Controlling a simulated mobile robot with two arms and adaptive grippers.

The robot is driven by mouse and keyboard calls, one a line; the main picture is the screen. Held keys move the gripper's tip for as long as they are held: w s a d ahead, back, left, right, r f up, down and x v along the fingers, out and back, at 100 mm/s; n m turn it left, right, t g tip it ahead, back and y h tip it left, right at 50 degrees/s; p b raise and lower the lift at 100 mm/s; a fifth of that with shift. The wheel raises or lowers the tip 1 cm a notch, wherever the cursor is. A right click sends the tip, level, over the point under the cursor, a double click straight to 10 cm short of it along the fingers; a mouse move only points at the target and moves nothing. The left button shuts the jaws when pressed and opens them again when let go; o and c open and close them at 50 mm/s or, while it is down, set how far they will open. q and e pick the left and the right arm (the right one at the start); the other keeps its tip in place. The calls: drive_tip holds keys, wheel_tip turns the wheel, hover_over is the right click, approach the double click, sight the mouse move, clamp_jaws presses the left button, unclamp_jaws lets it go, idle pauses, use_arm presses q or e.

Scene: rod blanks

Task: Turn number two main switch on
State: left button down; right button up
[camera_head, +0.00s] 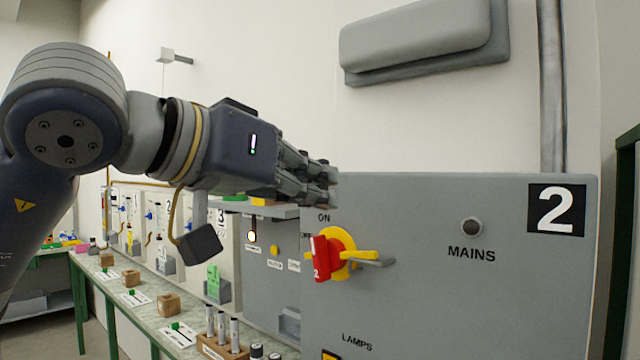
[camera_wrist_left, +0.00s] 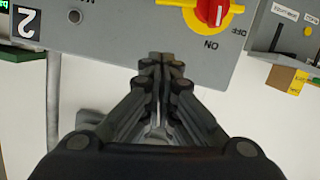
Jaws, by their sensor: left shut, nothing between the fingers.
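The grey cabinet marked 2 (camera_head: 430,300) carries the main switch, a red handle (camera_head: 321,257) on a yellow plate (camera_head: 344,240), with an ON label above it. In the left wrist view, turned upside down, the red handle (camera_wrist_left: 212,12) is cut off by the top edge, and ON and OFF labels show beside it. I cannot tell exactly which label the handle points to. The MAINS lamp (camera_head: 472,227) looks dark. My left gripper (camera_head: 334,186) is shut and empty, above the switch and near the cabinet's top edge, apart from the handle; its fingertips (camera_wrist_left: 168,62) also show in the wrist view.
A long bench (camera_head: 150,303) below holds wooden blocks and a rack of rods (camera_head: 222,345). A grey wall box (camera_head: 420,40) and a vertical pipe (camera_head: 552,90) are above the cabinet.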

sight(372, 231)
use_arm(q)
drive_tip(key=p+x, duration=0.1)
drive_tip(key=x, duration=0.4)
drive_tip(key=shift+w+p, duration=0.3)
drive_tip(key=shift+p, duration=0.1)
drive_tip(key=shift+w+d+f, duration=0.35)
drive_tip(key=shift+d+f, duration=0.2)
drive_tip(key=shift+f, duration=0.1)
drive_tip(key=shift+s+d+f, duration=0.1)
drive_tip(key=shift+s+f, duration=0.15)
drive_tip(key=shift+f, duration=0.75)
drive_tip(key=shift+s+f+p, duration=0.15)
drive_tip(key=shift+f+p, duration=0.15)
drive_tip(key=shift+f, duration=0.25)
use_arm(e)
drive_tip(key=s+a+r, duration=0.1)
drive_tip(key=s+r, duration=0.1)
drive_tip(key=shift+a+r, duration=0.35)
drive_tip(key=shift+r, duration=0.05)
